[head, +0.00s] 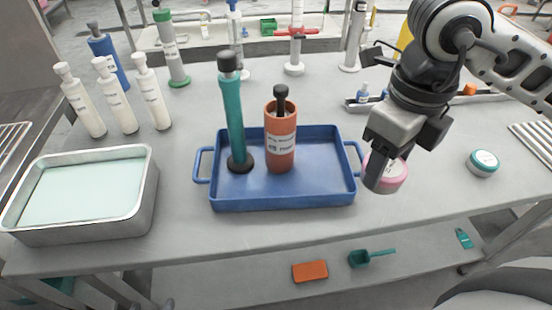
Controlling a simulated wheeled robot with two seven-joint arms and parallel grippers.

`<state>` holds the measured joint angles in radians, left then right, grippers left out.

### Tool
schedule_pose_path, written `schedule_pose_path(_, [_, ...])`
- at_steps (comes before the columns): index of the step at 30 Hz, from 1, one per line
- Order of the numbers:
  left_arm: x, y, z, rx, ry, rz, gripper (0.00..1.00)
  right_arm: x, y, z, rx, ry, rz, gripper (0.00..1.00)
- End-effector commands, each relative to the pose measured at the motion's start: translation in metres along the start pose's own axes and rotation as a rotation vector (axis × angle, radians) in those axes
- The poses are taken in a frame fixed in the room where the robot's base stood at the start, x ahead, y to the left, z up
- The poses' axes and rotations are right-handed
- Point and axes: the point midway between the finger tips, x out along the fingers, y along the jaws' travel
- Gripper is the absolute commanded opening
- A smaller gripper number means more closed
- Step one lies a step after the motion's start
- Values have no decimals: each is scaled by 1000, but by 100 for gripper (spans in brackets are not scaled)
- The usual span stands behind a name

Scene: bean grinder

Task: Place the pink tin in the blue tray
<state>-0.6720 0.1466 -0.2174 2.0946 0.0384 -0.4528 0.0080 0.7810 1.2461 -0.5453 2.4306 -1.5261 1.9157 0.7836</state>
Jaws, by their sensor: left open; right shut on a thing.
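The blue tray (315,192) lies on the grey table in the middle of the head view. A teal grinder (233,120) with a dark base and an orange canister (281,140) stand in it. The pink tin (391,178) is just to the right of the tray, outside its right handle. My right gripper (384,166) comes in from the upper right and is shut on the pink tin. A finger hides part of the tin, and I cannot tell how high it is above the table. My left gripper is not in view.
A metal pan (150,200) stands at the left, with several white bottles (114,97) behind it. A teal-lidded tin (483,163) sits at the right. The tray's right part is bare. An orange block (310,271) and green scoop (362,258) lie below the table edge.

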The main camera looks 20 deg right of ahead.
Motion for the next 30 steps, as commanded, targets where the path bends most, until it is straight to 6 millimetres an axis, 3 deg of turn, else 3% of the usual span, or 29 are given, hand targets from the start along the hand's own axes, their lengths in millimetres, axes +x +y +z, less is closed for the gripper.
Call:
schedule_pose_path(5, [-2, 0, -2, 3, -3, -1, 51, 4, -3, 12, 64, 1, 6, 32])
schedule_pose_path(14, [-7, -1, -3, 18, -22, -8, 51, 35, -17, 84, 63, 1, 6, 32])
schedule_pose_path(18, [-7, -2, -4, 26, -22, -10, 51, 64, -22, 106, 62, 5, 3, 32])
schedule_pose_path(22, [-6, -3, -4, 29, -23, -10, 51, 83, -26, 122, 60, 2, 2, 32])
schedule_pose_path(30, [-6, -3, -3, 30, -26, -11, 51, 100, -29, 135, 60, 0, 1, 32])
